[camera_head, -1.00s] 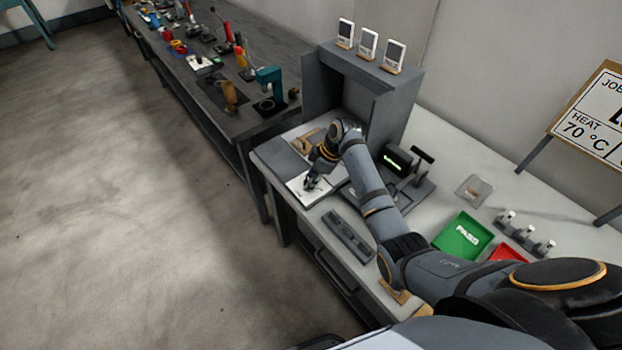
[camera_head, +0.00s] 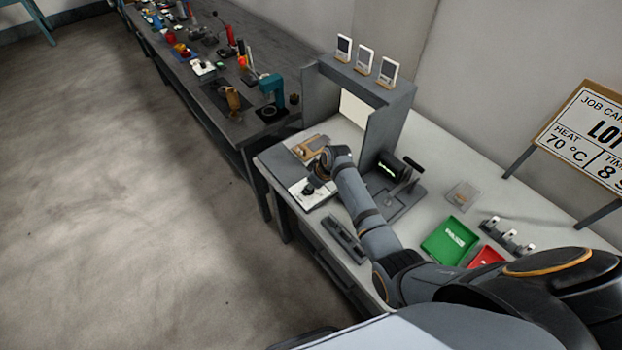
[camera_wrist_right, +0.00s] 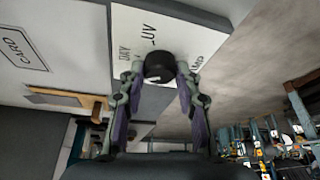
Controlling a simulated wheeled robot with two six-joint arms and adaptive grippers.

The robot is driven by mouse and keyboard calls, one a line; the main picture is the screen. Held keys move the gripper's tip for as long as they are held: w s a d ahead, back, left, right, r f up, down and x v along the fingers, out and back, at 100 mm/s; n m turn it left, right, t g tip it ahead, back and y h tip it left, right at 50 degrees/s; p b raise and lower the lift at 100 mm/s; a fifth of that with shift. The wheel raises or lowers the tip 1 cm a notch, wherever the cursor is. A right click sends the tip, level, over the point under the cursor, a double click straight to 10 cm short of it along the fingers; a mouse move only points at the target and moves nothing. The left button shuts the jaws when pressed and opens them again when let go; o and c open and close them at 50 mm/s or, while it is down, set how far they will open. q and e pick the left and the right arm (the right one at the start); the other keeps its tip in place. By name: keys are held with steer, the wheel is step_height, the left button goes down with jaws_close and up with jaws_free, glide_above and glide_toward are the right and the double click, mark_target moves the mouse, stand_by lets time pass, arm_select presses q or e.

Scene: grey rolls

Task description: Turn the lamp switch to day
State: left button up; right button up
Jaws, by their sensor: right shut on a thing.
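The lamp switch is a round black knob (camera_wrist_right: 159,66) on a white panel (camera_wrist_right: 140,20) with printed labels. The wrist view shows "DAY" left of the knob, "UV" above it and a partly hidden label, perhaps "LAMP", to the right. A small white mark shows on the knob; which label it points to I cannot tell. My right gripper (camera_wrist_right: 160,80) is shut on the knob, one finger on each side. In the head view my right gripper (camera_head: 317,184) is over the white panel (camera_head: 304,198) at the bench's left end. My left gripper is out of view.
A grey booth (camera_head: 398,97) with several small cards on top stands behind the panel. A small black display (camera_head: 392,165), a green tray (camera_head: 449,241) and a red tray (camera_head: 486,257) are on the bench. A grey slotted bar (camera_head: 344,240) lies near the front edge.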

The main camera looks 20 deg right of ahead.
steer(key=m+p, duration=0.1)
steer(key=m+h+p, duration=0.1)
steer(key=shift+a+r+m, duration=0.1)
steer(key=shift+r+m, duration=0.15)
steer(key=shift+m, duration=0.15)
steer(key=shift+f+m+t+h+p, duration=0.2)
steer(key=shift+m+t+h+p, duration=0.25)
steer(key=shift+m+p, duration=0.8)
steer(key=shift+m, duration=0.35)
steer(key=o, duration=1.1)
steer(key=shift+o, duration=0.2)
steer(key=v, duration=1.2)
steer(key=shift+a, duration=0.2)
